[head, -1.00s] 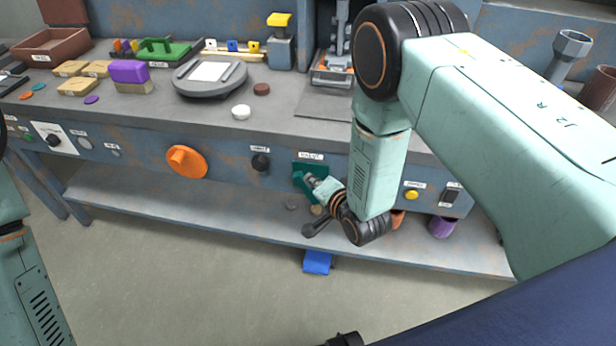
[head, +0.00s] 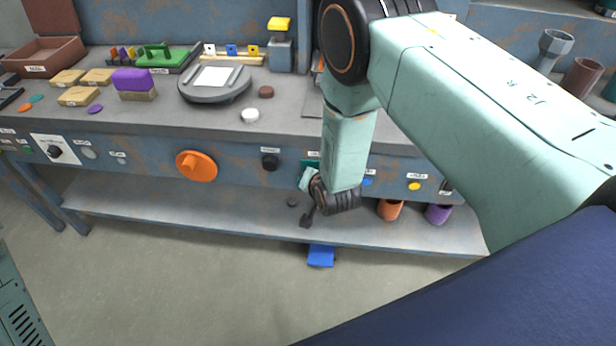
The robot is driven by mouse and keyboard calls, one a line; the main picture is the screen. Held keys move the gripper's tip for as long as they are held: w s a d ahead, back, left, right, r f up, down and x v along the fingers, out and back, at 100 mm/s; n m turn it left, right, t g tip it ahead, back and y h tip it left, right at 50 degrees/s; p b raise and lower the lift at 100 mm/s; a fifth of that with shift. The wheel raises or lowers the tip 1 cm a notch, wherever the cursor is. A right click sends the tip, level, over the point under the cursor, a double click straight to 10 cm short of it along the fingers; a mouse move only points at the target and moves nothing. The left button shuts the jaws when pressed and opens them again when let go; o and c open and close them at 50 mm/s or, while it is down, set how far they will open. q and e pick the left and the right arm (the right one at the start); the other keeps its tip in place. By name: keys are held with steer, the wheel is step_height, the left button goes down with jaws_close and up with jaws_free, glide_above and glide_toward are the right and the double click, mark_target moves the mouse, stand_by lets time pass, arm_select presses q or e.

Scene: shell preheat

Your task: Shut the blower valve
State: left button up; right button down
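A dark teal fitting (head: 309,163) on the bench's front panel, under a small white label too small to read, is mostly covered by my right arm. I cannot tell if it is the blower valve or how its handle is turned. A large orange rotary knob (head: 197,165) and a black knob (head: 270,161) are on the same panel to its left. My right wrist is bent in front of the panel close to the teal fitting. My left gripper is out of view.
A lower shelf (head: 150,203) runs under the panel, with orange and purple cups (head: 437,214) at right. Open floor lies in front.

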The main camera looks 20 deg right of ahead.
steer(key=shift+w+a+f, duration=0.25)
steer(key=shift+a+f, duration=0.15)
steer(key=shift+a, duration=0.1)
stand_by(0.4)
steer(key=s+a+r+p, duration=0.3)
steer(key=s+r, duration=0.3)
steer(key=r, duration=0.5)
steer(key=shift+a+p, duration=0.15)
steer(key=shift+p, duration=0.7)
